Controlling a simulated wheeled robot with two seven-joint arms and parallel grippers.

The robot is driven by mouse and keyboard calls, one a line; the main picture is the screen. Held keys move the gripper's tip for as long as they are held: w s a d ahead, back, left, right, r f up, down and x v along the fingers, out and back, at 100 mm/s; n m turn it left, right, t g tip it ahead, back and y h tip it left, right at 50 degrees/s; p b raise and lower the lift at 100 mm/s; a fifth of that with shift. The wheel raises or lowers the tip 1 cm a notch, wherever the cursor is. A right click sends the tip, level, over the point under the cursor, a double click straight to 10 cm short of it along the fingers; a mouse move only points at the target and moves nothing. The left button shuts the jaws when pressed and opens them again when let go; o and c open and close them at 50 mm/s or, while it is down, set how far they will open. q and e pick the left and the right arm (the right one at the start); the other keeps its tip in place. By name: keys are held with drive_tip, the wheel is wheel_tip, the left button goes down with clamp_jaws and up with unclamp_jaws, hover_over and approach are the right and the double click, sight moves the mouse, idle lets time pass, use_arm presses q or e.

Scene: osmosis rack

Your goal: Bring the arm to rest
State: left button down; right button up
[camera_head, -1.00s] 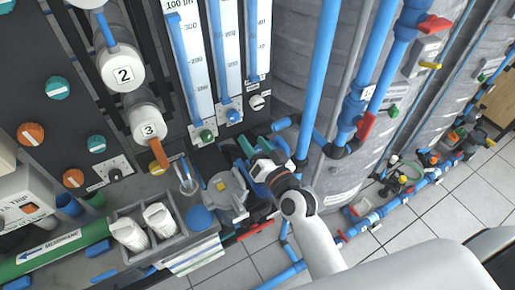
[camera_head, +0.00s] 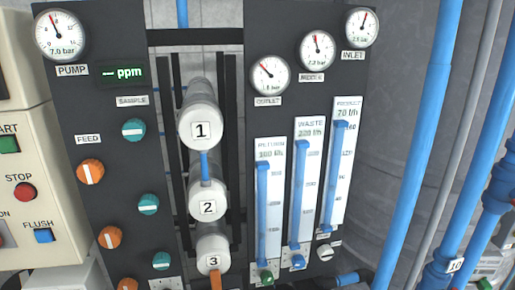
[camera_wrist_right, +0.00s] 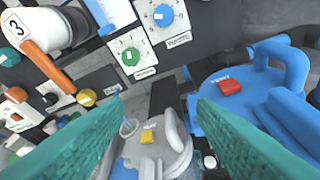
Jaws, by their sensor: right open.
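In the right wrist view my right gripper (camera_wrist_right: 158,130) shows two teal fingers spread wide apart, with nothing held between them. Beyond the fingers is a grey housing (camera_wrist_right: 160,155) with a yellow button on top. A blue housing (camera_wrist_right: 235,95) with a red button stands to the right, partly behind the right finger. Neither gripper shows in the head view now, and my left gripper is in no view.
In the head view the rack panel (camera_head: 100,100) carries gauges, knobs, white cylinders numbered 1 to 3 (camera_head: 207,200) and flow tubes (camera_head: 303,190). Blue pipes (camera_head: 420,150) run upright at right. In the wrist view the cylinder 3 (camera_wrist_right: 50,28) is at upper left.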

drive_tip(key=s+d+f+n+g+h, duration=0.1)
drive_tip(key=s+d+f+g+h, duration=0.15)
drive_tip(key=s, duration=0.35)
drive_tip(key=s+d+f+n+g+h, duration=0.1)
drive_tip(key=s+d+g, duration=0.1)
drive_tip(key=s+g, duration=0.35)
drive_tip(key=s+d+f+n+g+h, duration=0.1)
drive_tip(key=s+d+f+g, duration=0.15)
drive_tip(key=s, duration=0.55)
wheel_tip(320, 180, down, 26)
drive_tip(key=s+d+f+g, duration=0.2)
drive_tip(key=s+d+f, duration=0.1)
drive_tip(key=s+f, duration=1.3)
drive_tip(key=shift+s, duration=0.6)
